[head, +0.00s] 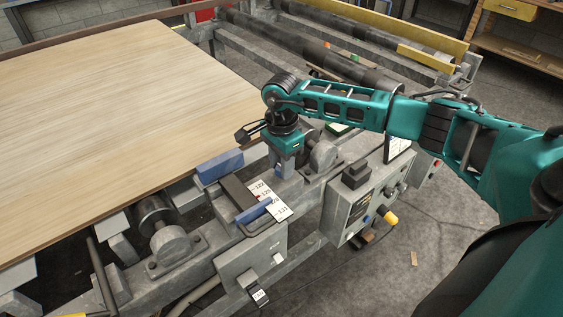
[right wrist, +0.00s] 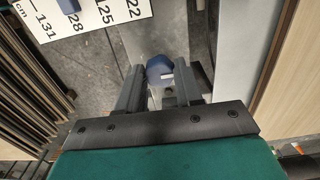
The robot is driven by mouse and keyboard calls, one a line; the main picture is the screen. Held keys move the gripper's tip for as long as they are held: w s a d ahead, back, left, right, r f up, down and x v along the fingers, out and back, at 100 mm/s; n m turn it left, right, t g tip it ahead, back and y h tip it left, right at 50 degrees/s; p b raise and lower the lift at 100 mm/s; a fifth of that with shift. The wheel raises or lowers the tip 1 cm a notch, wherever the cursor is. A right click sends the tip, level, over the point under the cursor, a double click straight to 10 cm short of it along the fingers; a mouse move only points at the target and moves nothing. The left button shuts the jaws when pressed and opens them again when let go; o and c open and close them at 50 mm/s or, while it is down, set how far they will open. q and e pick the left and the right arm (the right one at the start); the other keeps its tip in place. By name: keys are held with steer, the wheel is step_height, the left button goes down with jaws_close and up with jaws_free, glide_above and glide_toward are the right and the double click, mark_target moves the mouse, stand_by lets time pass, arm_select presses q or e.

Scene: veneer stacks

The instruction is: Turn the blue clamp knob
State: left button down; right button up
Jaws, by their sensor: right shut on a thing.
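The blue clamp knob (right wrist: 159,68) shows between the finger tips in the right wrist view. My right gripper (right wrist: 160,84) is shut on it, one finger on each side. In the head view my right gripper (head: 287,158) points down at the machine's rail, beside the wood sheet's near corner, and mostly hides the knob. My left gripper is in neither view.
A white scale plate (head: 267,200) with a blue pointer (head: 254,211) lies left of the gripper. A blue block (head: 220,165) sits by the large wood sheet (head: 110,120). A grey control box (head: 352,205) stands to the right. Open floor (head: 420,250) lies in front.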

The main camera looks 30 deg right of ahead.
steer(key=c, duration=0.4)
